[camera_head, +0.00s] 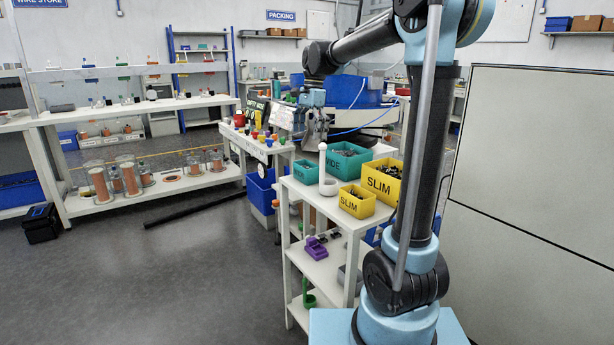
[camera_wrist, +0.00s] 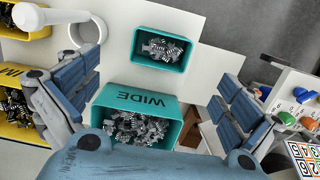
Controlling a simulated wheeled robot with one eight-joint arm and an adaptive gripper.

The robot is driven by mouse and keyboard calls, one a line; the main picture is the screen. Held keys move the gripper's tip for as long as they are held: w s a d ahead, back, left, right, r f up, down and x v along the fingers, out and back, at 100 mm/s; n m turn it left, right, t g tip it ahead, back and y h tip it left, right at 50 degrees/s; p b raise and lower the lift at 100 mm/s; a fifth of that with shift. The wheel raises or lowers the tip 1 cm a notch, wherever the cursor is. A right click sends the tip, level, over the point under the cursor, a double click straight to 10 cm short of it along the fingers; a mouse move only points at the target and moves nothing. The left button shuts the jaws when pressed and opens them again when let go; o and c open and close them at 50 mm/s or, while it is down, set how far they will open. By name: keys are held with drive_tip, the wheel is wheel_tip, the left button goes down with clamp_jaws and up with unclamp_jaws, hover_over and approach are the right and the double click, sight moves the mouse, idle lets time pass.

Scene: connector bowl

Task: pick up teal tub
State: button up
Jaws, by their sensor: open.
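In the wrist view, the WIDE tub (camera_wrist: 135,99) lies below centre, between my finger bases and partly hidden by my palm. The smaller teal tub (camera_wrist: 160,67) lies above it, farther out between the fingertips. My gripper (camera_wrist: 158,75) is open, with its blue-padded fingers spread wide and nothing between them. It hangs above the tubs.
Two yellow SLIM tubs (camera_head: 382,183) (camera_head: 357,203) stand near the cart's front edge. A white post with a ring base (camera_head: 328,187) stands at the left edge, close to my left finger in the wrist view (camera_wrist: 80,18). A bench with coloured parts (camera_head: 262,138) is beyond.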

hover_over(307, 167)
drive_tip(key=s, duration=0.5)
wheel_tip(307, 167, down, 9)
drive_tip(key=shift+d+r, duration=0.1)
drive_tip(key=shift+d, duration=0.05)
drive_tip(key=f, duration=0.4)
drive_tip(key=shift+w, duration=0.35)
drive_tip(key=shift+s+a+f, duration=0.1)
drive_tip(key=shift+a+f, duration=0.1)
drive_tip(key=shift+f, duration=0.5)
drive_tip(key=c, duration=1)
